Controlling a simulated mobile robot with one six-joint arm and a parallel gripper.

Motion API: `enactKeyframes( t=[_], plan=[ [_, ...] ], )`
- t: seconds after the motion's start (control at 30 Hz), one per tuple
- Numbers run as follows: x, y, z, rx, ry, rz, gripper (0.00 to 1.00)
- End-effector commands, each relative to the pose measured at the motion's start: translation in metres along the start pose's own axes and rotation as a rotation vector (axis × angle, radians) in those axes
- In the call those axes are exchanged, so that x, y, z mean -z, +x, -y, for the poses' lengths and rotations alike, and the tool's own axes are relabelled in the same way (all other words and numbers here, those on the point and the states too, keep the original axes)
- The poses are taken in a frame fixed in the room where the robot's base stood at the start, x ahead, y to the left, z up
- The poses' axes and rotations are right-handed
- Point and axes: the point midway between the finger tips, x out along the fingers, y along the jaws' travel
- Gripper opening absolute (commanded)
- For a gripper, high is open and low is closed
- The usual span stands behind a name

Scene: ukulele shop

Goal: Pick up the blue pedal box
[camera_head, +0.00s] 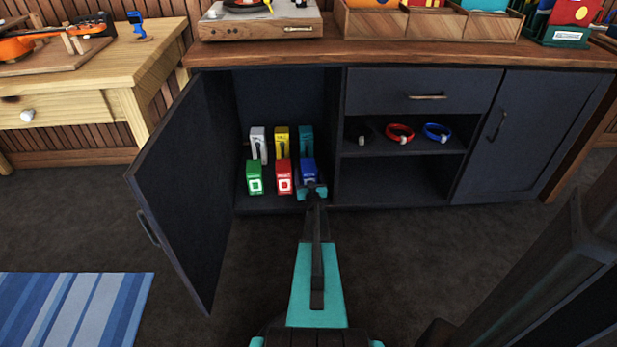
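The blue pedal box (308,170) stands upright in the front row on the floor of the open cabinet, at the right end of that row. My gripper (311,187) is right at its front and hides its lower part. The fingers are too small and covered to tell whether they are open, shut, or touching the box. My teal and black arm reaches forward from the bottom of the view to the cabinet.
Beside it stand a red box (284,178) and a green box (254,178). Behind are white (258,144), yellow (282,142) and teal (306,140) boxes. The open cabinet door (185,190) swings out at left. A shelf (405,150) at right holds red and blue rings.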

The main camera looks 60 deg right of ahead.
Motion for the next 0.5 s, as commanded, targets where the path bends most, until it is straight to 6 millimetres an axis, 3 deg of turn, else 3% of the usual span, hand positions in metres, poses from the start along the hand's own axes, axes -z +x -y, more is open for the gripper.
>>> enactKeyframes(
  t=[0.07,0.4,0.5],
  plan=[
    [-0.0001,-0.0001,-0.0002,0.0,0.0,0.0,0.75],
    [-0.0001,-0.0002,-0.0003,0.0,0.0,0.0,0.19],
    [0.0014,0.0002,-0.0002,0.0,0.0,-0.003,0.19]
  ],
)
